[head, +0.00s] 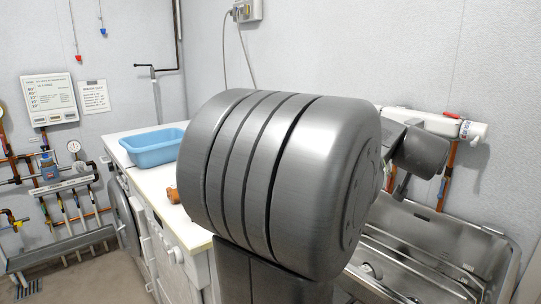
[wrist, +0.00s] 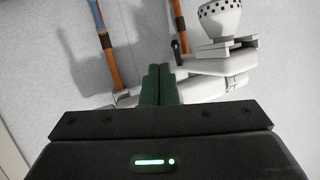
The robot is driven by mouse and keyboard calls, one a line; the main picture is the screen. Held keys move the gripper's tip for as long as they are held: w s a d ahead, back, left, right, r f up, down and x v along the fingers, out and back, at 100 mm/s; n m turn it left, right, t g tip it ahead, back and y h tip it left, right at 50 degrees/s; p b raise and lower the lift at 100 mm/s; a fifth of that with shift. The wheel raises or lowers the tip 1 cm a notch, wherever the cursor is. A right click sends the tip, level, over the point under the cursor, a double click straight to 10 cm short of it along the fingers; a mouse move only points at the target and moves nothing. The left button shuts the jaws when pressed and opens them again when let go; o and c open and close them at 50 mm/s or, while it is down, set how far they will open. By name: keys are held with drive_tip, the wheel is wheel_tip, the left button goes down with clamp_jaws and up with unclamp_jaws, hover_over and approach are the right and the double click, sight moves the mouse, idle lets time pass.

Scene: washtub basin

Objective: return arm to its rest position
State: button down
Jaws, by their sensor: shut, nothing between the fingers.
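My gripper (wrist: 158,72) shows in the wrist view as two dark green fingers side by side, closed together and empty. In front of it is the pale wall with a white fixture (wrist: 215,75) close behind and to the right of the fingertips. In the head view my grey arm fills the middle and reaches right, over the side of the metal basin (head: 440,245). The gripper's fingers cannot be made out in the head view.
A blue tub (head: 152,150) stands on the white counter (head: 165,205) left of my arm. A white wall-mounted unit (head: 430,122) is behind the arm at right. Copper pipes (wrist: 104,45) run along the wall. Pipework and gauges line the left wall.

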drive_tip(key=s+a+f+v, duration=0.1)
drive_tip(key=f+v, duration=0.1)
drive_tip(key=v, duration=0.8)
drive_tip(key=w+d+g+y+p, duration=0.1)
drive_tip(key=w+d+p, duration=0.5)
drive_tip(key=w, duration=0.3)
drive_tip(key=shift+w+f+m+p, duration=0.3)
drive_tip(key=shift+w+f+p, duration=0.05)
drive_tip(key=shift+w, duration=0.05)
drive_tip(key=shift+g+p, duration=0.3)
drive_tip(key=shift+p, duration=0.1)
